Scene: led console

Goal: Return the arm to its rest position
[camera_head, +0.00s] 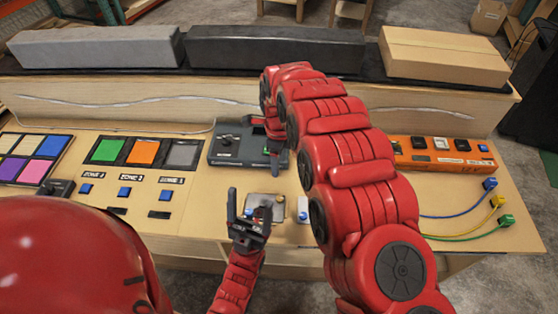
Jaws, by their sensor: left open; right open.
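My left gripper (248,210) points away from me at the front of the console, low in the middle of the view. Its two dark fingers stand apart with nothing between them. It is in front of a small metallic plate (268,200) with blue and orange knobs, which it partly covers. My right arm reaches in from the lower right and bends across the console. My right gripper (274,142) is over the right part of a dark grey box (235,150). My arm hides much of that gripper; what shows looks empty. I cannot tell whether it touches the box.
The wooden console (190,205) carries green, orange and grey panels (146,152) with blue buttons at left. A color-tile board (35,157) lies further left. An orange power strip (440,150) and coloured plugs (498,202) are at right. Long boxes and a cardboard box (440,55) line the back shelf.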

